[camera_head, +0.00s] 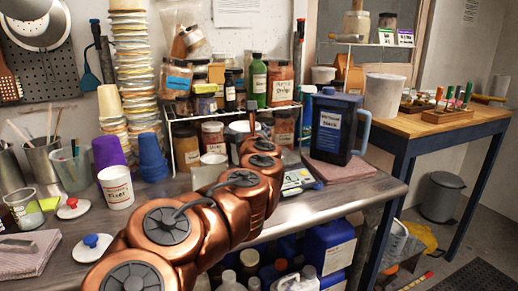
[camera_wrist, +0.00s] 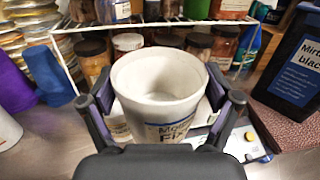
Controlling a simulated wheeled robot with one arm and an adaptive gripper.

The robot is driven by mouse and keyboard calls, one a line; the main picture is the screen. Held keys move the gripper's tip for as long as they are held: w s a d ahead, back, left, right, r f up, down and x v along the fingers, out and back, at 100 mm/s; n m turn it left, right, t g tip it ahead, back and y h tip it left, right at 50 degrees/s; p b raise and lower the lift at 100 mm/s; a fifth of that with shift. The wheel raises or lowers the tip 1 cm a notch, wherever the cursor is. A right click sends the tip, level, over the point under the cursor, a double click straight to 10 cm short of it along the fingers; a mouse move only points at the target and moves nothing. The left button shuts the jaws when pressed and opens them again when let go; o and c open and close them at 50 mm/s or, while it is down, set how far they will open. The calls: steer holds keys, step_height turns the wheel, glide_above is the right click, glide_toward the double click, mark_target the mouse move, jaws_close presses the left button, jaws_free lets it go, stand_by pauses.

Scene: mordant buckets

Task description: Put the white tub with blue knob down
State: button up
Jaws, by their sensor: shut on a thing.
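My gripper (camera_wrist: 163,108) is shut on a white tub (camera_wrist: 158,82), with one finger on each side. The tub is upright with an open top and an empty-looking inside. Its label reads "Mordant Fix", partly cut off, and no blue knob shows on it. In the head view my copper arm hides the gripper and most of the tub; a white rim (camera_head: 241,127) shows behind the arm. A white lid with a blue knob (camera_head: 91,241) lies on the bench at the front left. I cannot tell whether the tub touches the surface below.
A wire rack with jars (camera_head: 213,137) stands behind the tub. A scale (camera_head: 298,180) is close by, and a dark blue jug (camera_head: 332,127) stands on a folded cloth at the right. A white "Fixer" cup (camera_head: 116,187) and a red-knobbed lid (camera_head: 73,208) are at left.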

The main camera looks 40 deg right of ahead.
steer(key=shift+w+d, duration=0.2)
steer(key=shift+d, duration=0.1)
steer(key=shift+w+d+f+p, duration=0.3)
steer(key=shift+w+d+f, duration=0.55)
steer(key=shift+d, duration=1.55)
steer(key=shift+w+d+f+p, duration=0.25)
steer(key=shift+w+d+f, duration=0.55)
steer(key=shift+d, duration=1.6)
steer(key=shift+w+d+f+p, duration=0.3)
steer(key=shift+w+d+f, duration=0.55)
steer(key=shift+d, duration=1.55)
steer(key=shift+f, duration=0.1)
steer(key=o, duration=1)
steer(key=shift+r, duration=0.25)
steer(key=b+v, duration=0.1)
steer(key=v, duration=1.1)
steer(key=shift+f, duration=0.1)
